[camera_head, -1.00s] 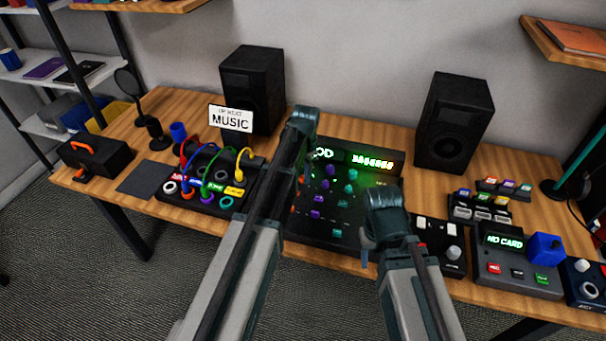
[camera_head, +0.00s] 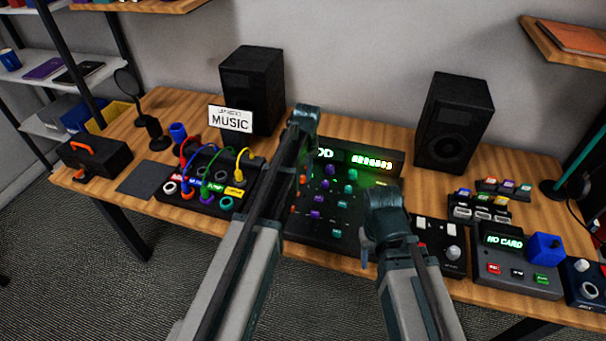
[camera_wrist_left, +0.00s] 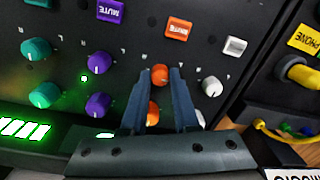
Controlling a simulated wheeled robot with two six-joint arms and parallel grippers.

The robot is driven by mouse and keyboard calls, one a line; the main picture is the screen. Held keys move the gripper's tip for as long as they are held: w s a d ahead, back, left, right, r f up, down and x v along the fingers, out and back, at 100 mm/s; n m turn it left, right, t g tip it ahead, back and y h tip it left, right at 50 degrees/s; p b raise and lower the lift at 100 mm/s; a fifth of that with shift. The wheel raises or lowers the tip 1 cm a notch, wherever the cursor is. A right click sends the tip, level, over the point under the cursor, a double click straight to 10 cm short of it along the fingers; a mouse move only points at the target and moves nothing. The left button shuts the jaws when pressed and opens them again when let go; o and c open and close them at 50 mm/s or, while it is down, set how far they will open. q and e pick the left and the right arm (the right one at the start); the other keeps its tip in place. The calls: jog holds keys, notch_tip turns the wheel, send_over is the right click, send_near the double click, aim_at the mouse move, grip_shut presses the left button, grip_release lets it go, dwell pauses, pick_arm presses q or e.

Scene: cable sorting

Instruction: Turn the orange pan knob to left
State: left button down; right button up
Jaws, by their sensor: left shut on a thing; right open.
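The orange pan knob (camera_wrist_left: 159,77) sits on the black mixer panel (camera_head: 325,231), in a row with a purple, a teal and a white knob in the left wrist view. My left gripper (camera_wrist_left: 163,72) is shut on this knob, one finger on each side. A second orange knob (camera_wrist_left: 153,112) shows between the fingers, closer to the palm. In the head view my left arm hides much of the mixer's left side. My right gripper (camera_head: 367,245) is open and empty over the mixer's front right.
A patch box with coloured cables (camera_head: 205,195) stands left of the mixer. A grey card device (camera_head: 517,265) and small button boxes (camera_head: 480,210) stand at the right. Two black speakers (camera_head: 252,85) (camera_head: 455,120) stand behind. Bare wood shows at the table's back left.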

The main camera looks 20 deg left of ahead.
aim_at(305, 177)
pick_arm(q)
jog(key=shift+n, duration=0.7)
jog(key=c, duration=0.7)
grip_release()
jog(key=shift+o, duration=0.2)
jog(key=shift+r, duration=0.15)
pick_arm(e)
jog(key=shift+r, duration=0.15)
pick_arm(q)
notch_tip(305, 177, up, 14)
jog(key=p, duration=1.3)
jog(key=shift+w+d+f+p, duration=0.15)
jog(key=shift+d+f+p, duration=0.1)
jog(key=shift+p, duration=0.15)
pick_arm(e)
notch_tip(305, 177, up, 14)
jog(key=shift+f, duration=0.2)
jog(key=shift+f, duration=0.1)
pick_arm(q)
jog(key=shift+d, duration=0.1)
